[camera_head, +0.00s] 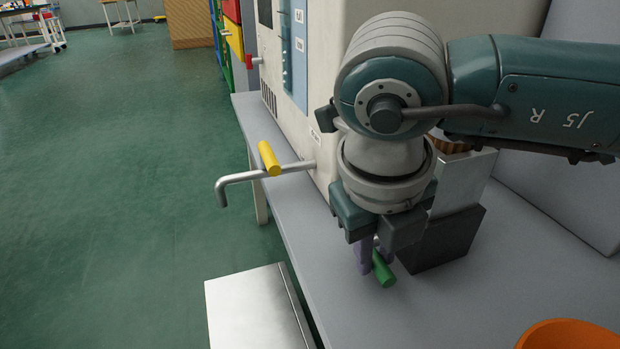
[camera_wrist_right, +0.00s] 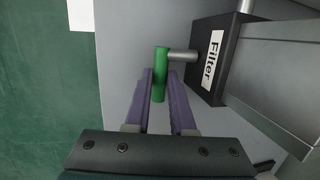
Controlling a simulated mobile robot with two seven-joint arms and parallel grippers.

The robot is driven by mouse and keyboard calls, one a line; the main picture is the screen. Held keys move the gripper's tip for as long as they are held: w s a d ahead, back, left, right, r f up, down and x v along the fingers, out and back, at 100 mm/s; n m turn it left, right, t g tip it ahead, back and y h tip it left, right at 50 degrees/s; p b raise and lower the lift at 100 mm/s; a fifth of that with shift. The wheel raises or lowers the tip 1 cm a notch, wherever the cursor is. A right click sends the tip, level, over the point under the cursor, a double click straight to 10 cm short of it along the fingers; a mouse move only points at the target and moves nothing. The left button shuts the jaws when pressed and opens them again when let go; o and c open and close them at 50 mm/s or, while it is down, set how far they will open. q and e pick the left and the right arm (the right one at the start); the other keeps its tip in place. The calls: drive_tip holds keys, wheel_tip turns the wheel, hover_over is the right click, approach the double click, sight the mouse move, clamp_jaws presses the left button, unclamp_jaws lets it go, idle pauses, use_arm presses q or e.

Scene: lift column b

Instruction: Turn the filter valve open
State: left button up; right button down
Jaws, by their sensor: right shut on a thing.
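The filter valve's green handle (camera_head: 384,273) shows below my right gripper in the head view. In the right wrist view, the green handle (camera_wrist_right: 160,60) lies roughly lengthwise along the fingers, at the end of a short metal stem (camera_wrist_right: 181,55). The stem comes out of a dark box labelled "Filter" (camera_wrist_right: 206,62), which also stands behind the gripper in the head view (camera_head: 445,238). My right gripper (camera_wrist_right: 163,75) points down with its purple fingers on either side of the green handle, shut on it. My left gripper is not in view.
A yellow-handled valve (camera_head: 268,158) on a bent metal spout (camera_head: 238,178) sticks out of the pale machine (camera_head: 330,75) over the grey bench edge. An orange round container (camera_head: 570,335) sits at the lower right. A metal-topped box (camera_head: 255,310) stands below the bench's left edge.

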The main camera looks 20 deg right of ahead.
drive_tip(key=c, duration=0.8)
unclamp_jaws()
drive_tip(key=shift+o, duration=0.2)
drive_tip(key=p+v, duration=0.4)
drive_tip(key=v, duration=0.6)
drive_tip(key=shift+p, duration=0.3)
